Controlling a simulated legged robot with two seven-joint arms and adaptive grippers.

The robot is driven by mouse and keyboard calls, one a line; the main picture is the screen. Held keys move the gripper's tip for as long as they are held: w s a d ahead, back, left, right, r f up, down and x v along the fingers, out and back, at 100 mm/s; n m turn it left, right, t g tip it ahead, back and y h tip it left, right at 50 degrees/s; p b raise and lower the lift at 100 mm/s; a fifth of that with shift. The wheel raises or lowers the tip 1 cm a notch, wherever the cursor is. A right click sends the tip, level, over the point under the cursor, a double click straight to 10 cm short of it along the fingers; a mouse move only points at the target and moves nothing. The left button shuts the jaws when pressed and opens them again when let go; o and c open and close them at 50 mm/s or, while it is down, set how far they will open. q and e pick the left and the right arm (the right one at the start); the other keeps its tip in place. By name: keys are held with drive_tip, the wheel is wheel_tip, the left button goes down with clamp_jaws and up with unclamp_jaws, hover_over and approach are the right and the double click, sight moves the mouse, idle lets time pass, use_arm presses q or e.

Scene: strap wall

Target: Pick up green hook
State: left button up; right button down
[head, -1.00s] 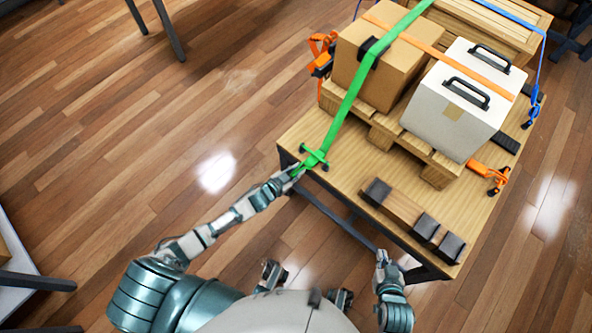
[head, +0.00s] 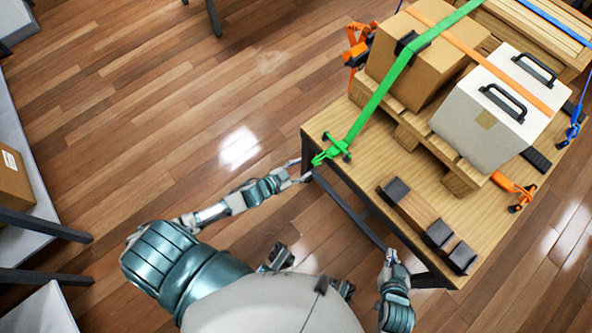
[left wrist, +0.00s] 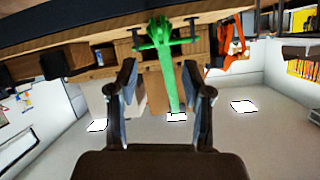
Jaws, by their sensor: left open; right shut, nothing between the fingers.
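The green hook (head: 323,156) hangs at the near left corner of the wooden table, at the lower end of a green strap (head: 375,99). The strap runs up over a cardboard box. My left gripper (head: 303,172) is open just short of the hook, below and left of it. In the left wrist view the green hook (left wrist: 160,33) lies ahead, between and beyond the two open fingers, apart from them. My right gripper (head: 388,258) is shut and empty near the table's front edge, away from the hook.
The table (head: 350,190) carries a pallet with a cardboard box (head: 425,60) and a white case (head: 480,120). Orange ratchets (head: 512,190) sit nearby. The floor left of the table is clear.

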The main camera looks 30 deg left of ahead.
use_arm(q)
drive_tip(key=shift+a+v, duration=0.25)
drive_tip(key=shift+v, duration=0.9)
drive_tip(key=shift+f, duration=0.15)
